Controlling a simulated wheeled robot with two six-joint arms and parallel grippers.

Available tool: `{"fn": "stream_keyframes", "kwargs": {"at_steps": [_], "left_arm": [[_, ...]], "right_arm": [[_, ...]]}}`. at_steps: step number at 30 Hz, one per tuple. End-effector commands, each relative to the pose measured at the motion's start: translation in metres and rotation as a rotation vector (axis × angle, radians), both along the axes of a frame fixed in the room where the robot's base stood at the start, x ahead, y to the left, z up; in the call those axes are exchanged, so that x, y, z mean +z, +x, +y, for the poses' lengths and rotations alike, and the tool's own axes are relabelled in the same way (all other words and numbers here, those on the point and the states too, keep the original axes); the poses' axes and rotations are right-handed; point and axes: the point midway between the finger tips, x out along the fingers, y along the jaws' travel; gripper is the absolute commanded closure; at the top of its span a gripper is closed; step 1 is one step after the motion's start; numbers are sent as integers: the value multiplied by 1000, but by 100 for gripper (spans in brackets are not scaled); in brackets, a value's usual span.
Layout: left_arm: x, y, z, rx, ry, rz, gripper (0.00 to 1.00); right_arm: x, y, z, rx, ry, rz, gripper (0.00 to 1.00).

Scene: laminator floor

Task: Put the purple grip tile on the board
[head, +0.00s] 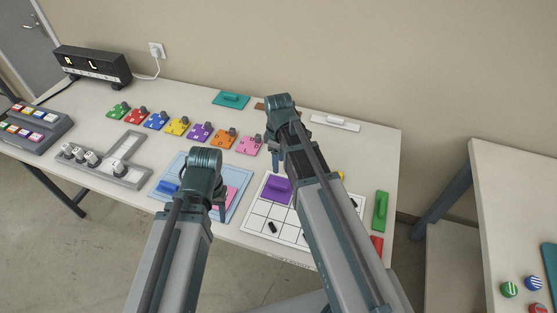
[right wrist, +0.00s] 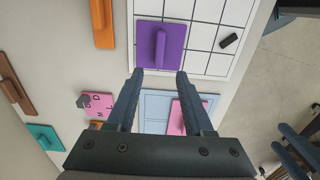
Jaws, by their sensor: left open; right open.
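The purple grip tile (head: 277,189) lies at a far corner of the white grid board (head: 258,221). In the right wrist view the tile (right wrist: 174,34) is flat, with its raised bar handle on top, over the corner cells of the board (right wrist: 204,38). My right gripper (right wrist: 160,73) is open and empty; its fingertips appear near the tile's edge, and nothing is between them. In the head view my right gripper (head: 276,163) is partly hidden by its own arm. My left gripper (head: 208,207) is open over the light blue board, its fingers mostly hidden.
The light blue board (head: 190,160) holds a blue and a pink tile. Black pieces (head: 272,227) lie on the grid board. Coloured knobbed tiles (head: 179,126) stand in a row behind. A green grip tile (head: 380,211) lies at the right edge, a teal one (head: 231,99) at the back.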

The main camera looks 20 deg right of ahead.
Motion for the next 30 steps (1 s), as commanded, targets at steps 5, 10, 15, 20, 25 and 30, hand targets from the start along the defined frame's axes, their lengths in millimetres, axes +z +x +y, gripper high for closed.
{"fn": "stream_keyframes", "kwargs": {"at_steps": [5, 10, 15, 20, 25, 30], "left_arm": [[2, 0, 0, 0, 0, 0, 50], [2, 0, 0, 0, 0, 0, 50], [2, 0, 0, 0, 0, 0, 50], [2, 0, 0, 0, 0, 0, 50], [2, 0, 0, 0, 0, 0, 50], [2, 0, 0, 0, 0, 0, 50]], "right_arm": [[2, -3, 3, -7, -1, 1, 48], [2, -44, 39, -156, -27, 11, 48], [2, -100, 79, -400, -72, 9, 48], [3, -133, 99, -570, -102, -5, 48], [3, -144, 105, -642, -114, -13, 48], [3, -143, 105, -647, -114, -12, 48]]}}
